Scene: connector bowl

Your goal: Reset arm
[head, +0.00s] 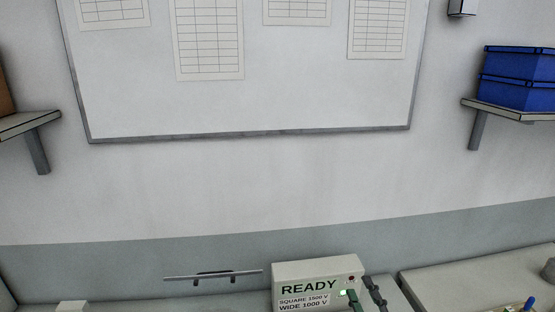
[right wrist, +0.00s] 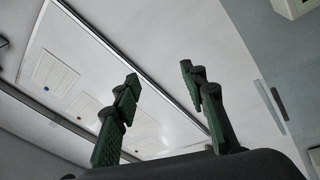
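My right gripper (head: 364,291) shows only as two dark green-grey fingertips at the bottom edge of the head view, in front of the right end of a pale box. In the right wrist view the same gripper (right wrist: 159,75) points up with its two green padded fingers spread apart. Nothing is between them. My left gripper is in neither view. The pale box (head: 318,268) reads "READY", "SQUARE 1500 V" and "WIDE 1000 V", and a green light shows near its right end. No bowl can be made out.
A whiteboard (head: 290,100) with paper charts hangs on the wall. Blue bins (head: 515,92) stand on the right shelf (head: 510,112), and another shelf (head: 25,124) is at left. A grey bar (head: 213,274) is left of the box. A pale surface (head: 460,280) is at lower right.

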